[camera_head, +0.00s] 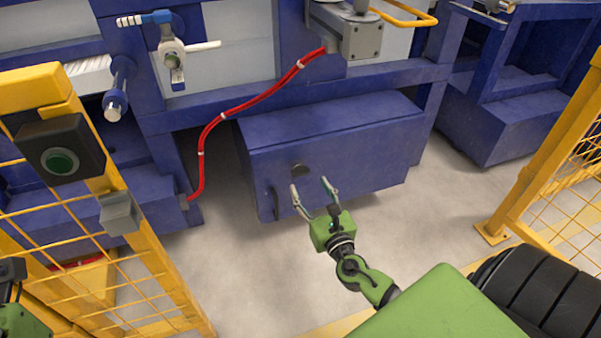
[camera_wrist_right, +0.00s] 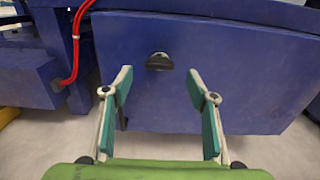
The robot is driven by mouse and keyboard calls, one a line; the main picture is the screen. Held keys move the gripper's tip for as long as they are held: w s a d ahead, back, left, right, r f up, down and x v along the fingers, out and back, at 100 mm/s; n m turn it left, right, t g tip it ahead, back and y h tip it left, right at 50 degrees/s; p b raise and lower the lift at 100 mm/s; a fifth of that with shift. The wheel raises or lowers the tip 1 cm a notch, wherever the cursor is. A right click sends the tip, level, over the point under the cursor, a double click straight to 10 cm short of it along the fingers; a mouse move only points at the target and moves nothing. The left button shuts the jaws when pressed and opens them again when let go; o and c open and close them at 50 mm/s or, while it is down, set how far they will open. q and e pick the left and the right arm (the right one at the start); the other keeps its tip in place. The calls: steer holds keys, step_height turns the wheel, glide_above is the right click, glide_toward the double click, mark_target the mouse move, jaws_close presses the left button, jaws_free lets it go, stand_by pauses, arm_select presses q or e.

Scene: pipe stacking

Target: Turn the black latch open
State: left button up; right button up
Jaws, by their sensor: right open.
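The black latch (camera_head: 300,170) is a small dark knob on the front of a blue box (camera_head: 360,160), near its upper left part. In the right wrist view the latch (camera_wrist_right: 159,62) sits ahead of and between the fingertips, with its bar roughly level. My right gripper (camera_head: 311,190) is open and empty in front of the box. In the right wrist view its fingers (camera_wrist_right: 160,80) stand wide apart on either side of the latch, apart from it. A part of my left arm (camera_head: 15,300) shows at the lower left edge; its fingers cannot be made out.
A dark vertical handle (camera_head: 274,203) is on the box's left edge. A red hose (camera_head: 245,105) runs above and left of the box. Yellow fence panels stand at left (camera_head: 110,215) and right (camera_head: 545,155). A green button box (camera_head: 60,158) is on the left post. Grey floor lies below.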

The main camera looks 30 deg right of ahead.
mark_target(302, 173)
steer(key=b+x, duration=0.1)
steer(key=x, duration=0.7)
steer(key=c, duration=1.1)
